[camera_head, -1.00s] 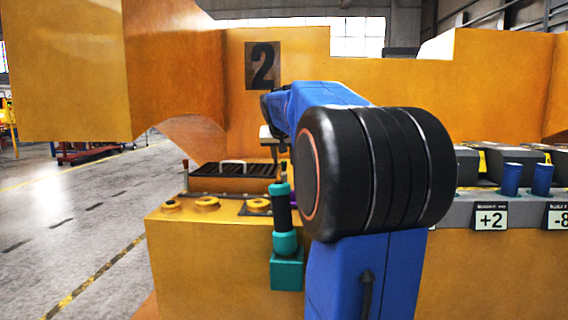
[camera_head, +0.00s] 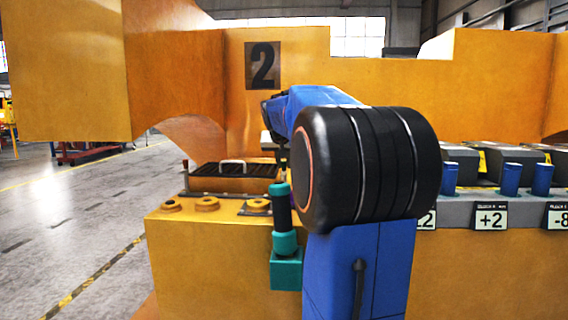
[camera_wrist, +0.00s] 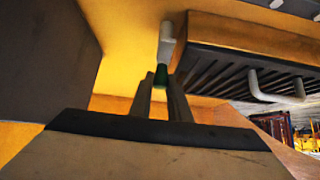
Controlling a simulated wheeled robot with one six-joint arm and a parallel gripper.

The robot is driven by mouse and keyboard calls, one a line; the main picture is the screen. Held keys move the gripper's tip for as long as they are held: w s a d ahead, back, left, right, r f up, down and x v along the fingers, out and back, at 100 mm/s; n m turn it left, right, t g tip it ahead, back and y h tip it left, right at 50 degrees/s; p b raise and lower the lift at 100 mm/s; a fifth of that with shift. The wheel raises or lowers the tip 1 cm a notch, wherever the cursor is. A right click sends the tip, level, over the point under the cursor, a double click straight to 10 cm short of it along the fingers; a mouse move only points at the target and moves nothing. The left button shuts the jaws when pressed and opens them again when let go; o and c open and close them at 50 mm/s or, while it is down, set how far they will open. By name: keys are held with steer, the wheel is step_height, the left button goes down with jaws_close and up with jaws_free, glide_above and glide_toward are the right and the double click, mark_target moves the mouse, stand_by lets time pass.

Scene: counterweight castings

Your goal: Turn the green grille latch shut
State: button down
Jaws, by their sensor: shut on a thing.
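In the wrist view, a small dark green piece (camera_wrist: 161,74) with a pale grey bar above it stands against the yellow casting, beside the grille. This looks like the green grille latch. My gripper (camera_wrist: 161,84) has its two fingers around the green piece and is shut on it. The fingers hide the lower part. The grille (camera_wrist: 235,68) has dark slats in a yellow frame and a pale handle (camera_wrist: 275,90). In the head view, the grille (camera_head: 207,170) lies on the yellow casting. My arm hides most of the gripper and the latch there.
A teal fixture with a black grip (camera_head: 283,212) stands in front of the casting, close to my arm. Yellow rings (camera_head: 207,204) sit on the ledge. Blue cylinders (camera_head: 511,180) and number plates (camera_head: 490,216) are at the right.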

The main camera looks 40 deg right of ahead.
steer(key=m+g+h, duration=0.1)
steer(key=m+g, duration=0.1)
steer(key=m, duration=0.2)
steer(key=shift+w+g+h, duration=0.1)
steer(key=shift+g+h, duration=0.3)
steer(key=m+g, duration=0.3)
steer(key=m, duration=0.1)
steer(key=shift+m+g, duration=0.3)
steer(key=shift+m, duration=0.1)
steer(key=m+g, duration=0.3)
steer(key=m, duration=0.1)
steer(key=shift+m+y, duration=0.3)
steer(key=shift+m+g+y, duration=1)
steer(key=shift+m+g, duration=0.6)
steer(key=shift+m, duration=0.6)
steer(key=c, duration=1.7)
jaws_free()
steer(key=shift+o, duration=0.2)
